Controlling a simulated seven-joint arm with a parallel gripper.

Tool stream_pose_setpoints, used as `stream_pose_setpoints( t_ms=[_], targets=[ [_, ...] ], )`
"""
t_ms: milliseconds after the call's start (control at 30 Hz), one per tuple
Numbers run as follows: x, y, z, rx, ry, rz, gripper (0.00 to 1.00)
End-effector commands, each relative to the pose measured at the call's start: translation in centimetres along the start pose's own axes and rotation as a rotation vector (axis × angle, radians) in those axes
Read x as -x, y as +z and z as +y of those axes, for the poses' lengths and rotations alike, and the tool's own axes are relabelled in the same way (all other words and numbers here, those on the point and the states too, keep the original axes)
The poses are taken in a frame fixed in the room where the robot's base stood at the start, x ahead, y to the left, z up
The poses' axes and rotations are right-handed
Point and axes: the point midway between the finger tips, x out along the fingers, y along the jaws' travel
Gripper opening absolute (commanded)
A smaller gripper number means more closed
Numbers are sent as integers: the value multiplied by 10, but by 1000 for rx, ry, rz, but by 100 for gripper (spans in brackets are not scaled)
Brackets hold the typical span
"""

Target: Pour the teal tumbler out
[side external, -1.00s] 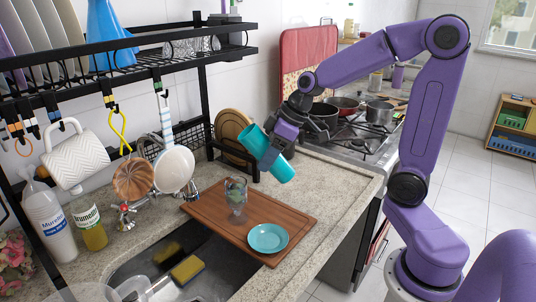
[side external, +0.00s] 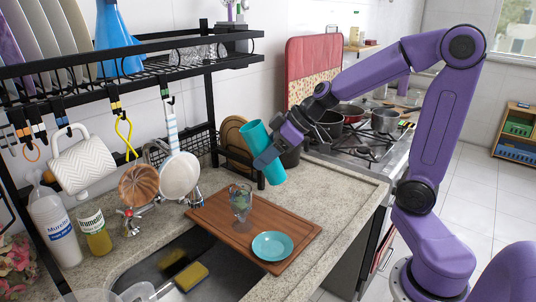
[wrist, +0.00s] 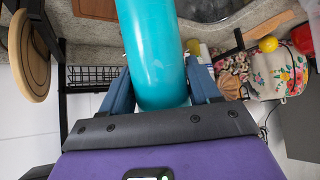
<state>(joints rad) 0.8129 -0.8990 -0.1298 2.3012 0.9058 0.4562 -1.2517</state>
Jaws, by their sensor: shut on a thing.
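The teal tumbler (side external: 256,137) is held in the air beside the rack, above the back of the cutting board. It is tilted, its upper end leaning left in the side view. My gripper (side external: 264,160) is shut around its middle, reaching in from the right. In the wrist view the tumbler (wrist: 155,50) lies between the two blue fingers (wrist: 160,93). Its inside is hidden, and no liquid shows leaving it. A stemmed glass (side external: 241,197) stands upright on the wooden board (side external: 213,212), below and left of the tumbler. A teal saucer (side external: 272,246) lies on the board's front part.
The sink (side external: 150,268) with a yellow sponge (side external: 191,277) is front left. The black rack (side external: 212,100) stands along the wall, with hanging mugs and pans. The stove (side external: 365,150) with pots is behind right. The counter (side external: 335,190) right of the board is clear.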

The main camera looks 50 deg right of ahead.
Motion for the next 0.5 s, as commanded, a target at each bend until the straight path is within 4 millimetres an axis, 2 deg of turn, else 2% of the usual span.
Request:
stream_pose_setpoints(
  t_ms=[267, 500],
  targets=[
    [-2, -3, 0, -3, -1, 82, 31],
    [4, 0, -1, -5, -10, 153, 31]
  ],
)
